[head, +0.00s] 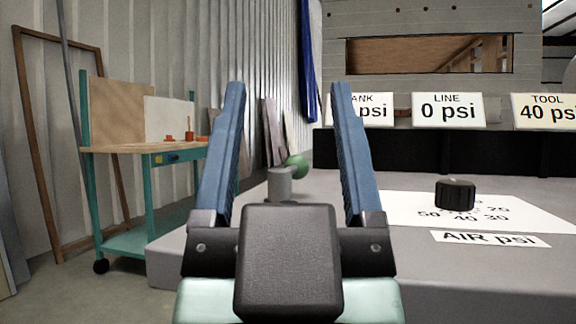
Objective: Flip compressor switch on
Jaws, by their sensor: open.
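My gripper (288,90) is open and empty, its two blue fingers pointing forward over the grey bench top. Between the fingers, beyond them, a short grey cylinder (280,184) stands on the bench. A green ball (297,166) shows at its upper right, and the two look like a lever switch, though no label shows and I cannot tell its on or off position. The gripper is apart from it. The tank sign (377,110) is partly hidden by the right finger. The line sign (448,110) reads 0 psi, and the tool sign (545,111) reads 40 psi.
A black knob (455,194) stands on a white dial sheet (400,207) at the right, with an AIR psi label (490,239) in front. A black ledge (400,150) runs behind. A teal workbench (120,149) stands at the left, and a wooden frame (30,130) leans there.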

